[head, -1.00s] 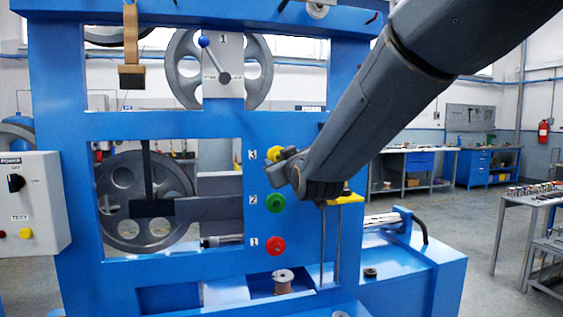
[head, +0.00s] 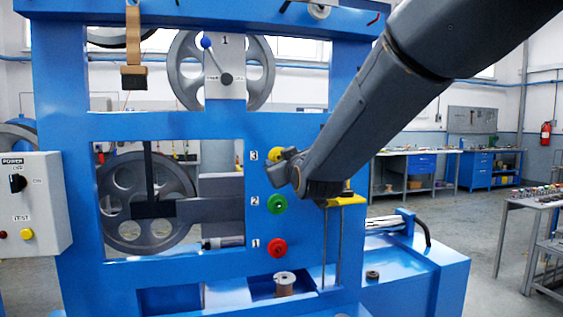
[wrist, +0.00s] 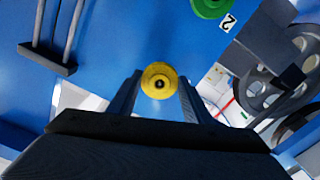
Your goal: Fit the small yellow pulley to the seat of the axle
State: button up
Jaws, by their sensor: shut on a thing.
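The small yellow pulley (head: 275,152) is at the blue panel beside the label 3, partly covered by my gripper (head: 291,166). In the wrist view the yellow pulley (wrist: 159,74) sits between the fingertips of my gripper (wrist: 159,88), which is shut on it. A dark spot shows at the pulley's middle. The axle and its seat are hidden behind the pulley, so I cannot tell how fully it sits on the axle. A green pulley (head: 277,204) is below at label 2, and a red pulley (head: 277,248) is lower at label 1.
The blue machine frame (head: 180,126) fills the middle. A yellow bracket on two rods (head: 346,200) stands close under my wrist. A spool (head: 285,284) sits below the red pulley. A grey control box (head: 35,203) is at the left. Open floor lies to the right.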

jog(key=shift+w, duration=0.2)
jog(key=shift+w+a, duration=0.25)
jog(key=shift+w, duration=0.4)
jog(key=shift+r, duration=0.1)
dwell(0.5)
jog(key=o, duration=1.2)
jog(key=shift+b+v, duration=1.1)
jog(key=shift+v, duration=2.75)
